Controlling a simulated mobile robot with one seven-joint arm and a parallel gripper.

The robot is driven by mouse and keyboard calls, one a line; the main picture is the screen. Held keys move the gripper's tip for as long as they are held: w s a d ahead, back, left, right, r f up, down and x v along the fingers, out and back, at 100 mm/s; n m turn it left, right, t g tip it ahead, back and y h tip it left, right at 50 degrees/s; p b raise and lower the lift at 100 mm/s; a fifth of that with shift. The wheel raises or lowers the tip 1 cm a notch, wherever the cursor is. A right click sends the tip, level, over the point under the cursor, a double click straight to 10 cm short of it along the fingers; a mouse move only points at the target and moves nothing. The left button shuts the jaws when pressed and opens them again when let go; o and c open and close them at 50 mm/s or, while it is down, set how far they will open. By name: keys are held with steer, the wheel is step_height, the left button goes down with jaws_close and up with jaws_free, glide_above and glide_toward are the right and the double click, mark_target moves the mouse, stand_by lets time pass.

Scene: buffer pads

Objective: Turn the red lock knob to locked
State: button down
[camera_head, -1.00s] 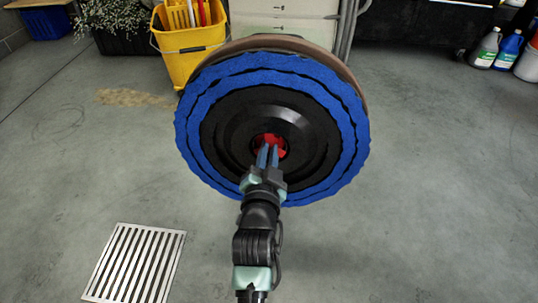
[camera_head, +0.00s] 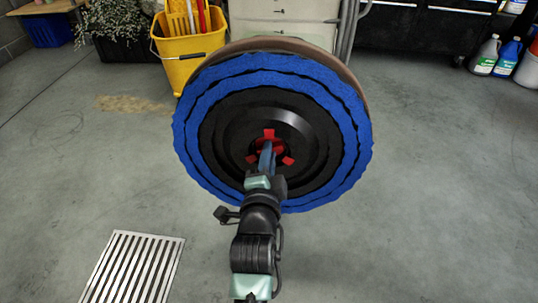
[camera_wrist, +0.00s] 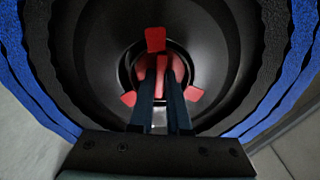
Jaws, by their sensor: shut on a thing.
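The red lock knob (camera_head: 270,146) sits in the middle of a black hub (camera_head: 287,120), ringed by a blue pad (camera_head: 190,130). In the wrist view three red tabs stand around the red knob (camera_wrist: 160,68), one at the top and one at each lower side. My gripper (camera_head: 267,158) reaches the hub centre from below, its wrist rolled. In the wrist view its two dark fingers (camera_wrist: 160,88) are shut on the knob's central bar, which partly shows between and beside them. The lower part of the knob is hidden behind the fingers.
A yellow mop bucket (camera_head: 187,55) stands behind the pad at the left. A metal floor grate (camera_head: 134,272) lies at the lower left. Several bottles (camera_head: 485,55) stand at the far right. The concrete floor around is mostly clear.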

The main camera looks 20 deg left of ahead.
steer(key=m+b, duration=0.1)
steer(key=m, duration=0.3)
steer(key=shift+m, duration=0.3)
steer(key=c, duration=1)
jaws_free()
steer(key=shift+o, duration=0.2)
steer(key=p+v, duration=0.4)
steer(key=v, duration=0.5)
